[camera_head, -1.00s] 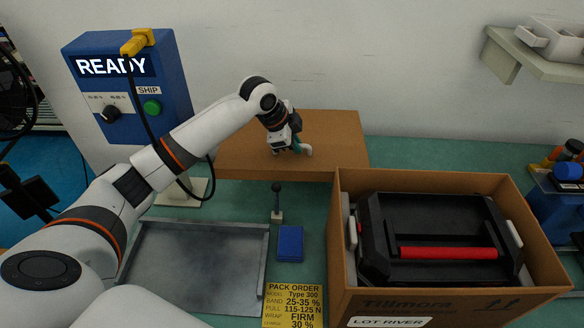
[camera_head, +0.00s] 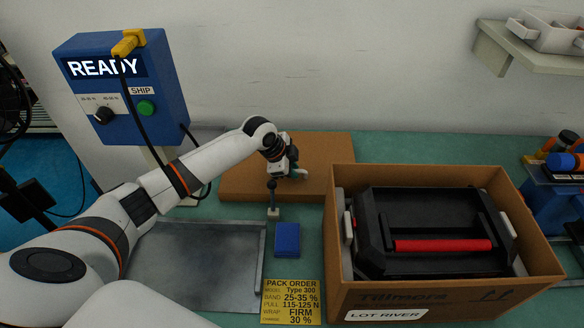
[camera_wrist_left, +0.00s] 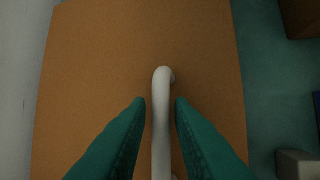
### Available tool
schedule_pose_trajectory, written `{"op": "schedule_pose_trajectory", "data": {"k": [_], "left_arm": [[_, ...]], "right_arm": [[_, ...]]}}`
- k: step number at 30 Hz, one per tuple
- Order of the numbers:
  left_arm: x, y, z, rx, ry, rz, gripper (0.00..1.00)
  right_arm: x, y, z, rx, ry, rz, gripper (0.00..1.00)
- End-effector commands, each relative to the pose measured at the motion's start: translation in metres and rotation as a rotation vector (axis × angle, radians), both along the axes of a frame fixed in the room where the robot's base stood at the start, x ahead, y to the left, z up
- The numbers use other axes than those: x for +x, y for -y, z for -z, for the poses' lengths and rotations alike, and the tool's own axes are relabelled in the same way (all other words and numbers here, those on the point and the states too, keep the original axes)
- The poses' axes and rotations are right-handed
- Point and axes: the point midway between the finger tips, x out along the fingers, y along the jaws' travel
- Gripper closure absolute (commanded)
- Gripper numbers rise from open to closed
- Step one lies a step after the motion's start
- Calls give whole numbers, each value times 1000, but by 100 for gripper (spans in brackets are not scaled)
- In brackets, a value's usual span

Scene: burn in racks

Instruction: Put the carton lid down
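The carton lid (camera_head: 235,182) is a flat brown panel at the back of the bench, left of the carton. It looks flat on the green bench top; a small gap below it cannot be ruled out. A white handle (camera_wrist_left: 162,120) stands on the lid. My left gripper (camera_head: 296,170) is over the lid at this handle. In the left wrist view its two teal fingers (camera_wrist_left: 160,102) straddle the handle, with narrow gaps showing on both sides. My right gripper is not in view.
An open carton (camera_head: 455,300) holding a black case with a red handle (camera_head: 443,245) stands at the right. A metal tray (camera_head: 200,260), a blue block (camera_head: 287,240) and a small upright post (camera_head: 272,197) are in front of the lid. A blue READY box (camera_head: 150,75) is at left.

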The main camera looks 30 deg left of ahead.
Motion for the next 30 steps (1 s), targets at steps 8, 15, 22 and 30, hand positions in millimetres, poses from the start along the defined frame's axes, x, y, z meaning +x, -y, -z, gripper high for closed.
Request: {"op": "schedule_pose_trajectory", "data": {"k": [8,15,22,30], "left_arm": [[0,0,0,0,1,0,67],[-5,-5,-14,2,2,-1,67],[-25,-15,-56,3,4,1,67],[-43,-25,-97,1,2,-1,67]], "right_arm": [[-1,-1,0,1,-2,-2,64],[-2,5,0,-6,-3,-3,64],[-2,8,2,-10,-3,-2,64],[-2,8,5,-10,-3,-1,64]]}}
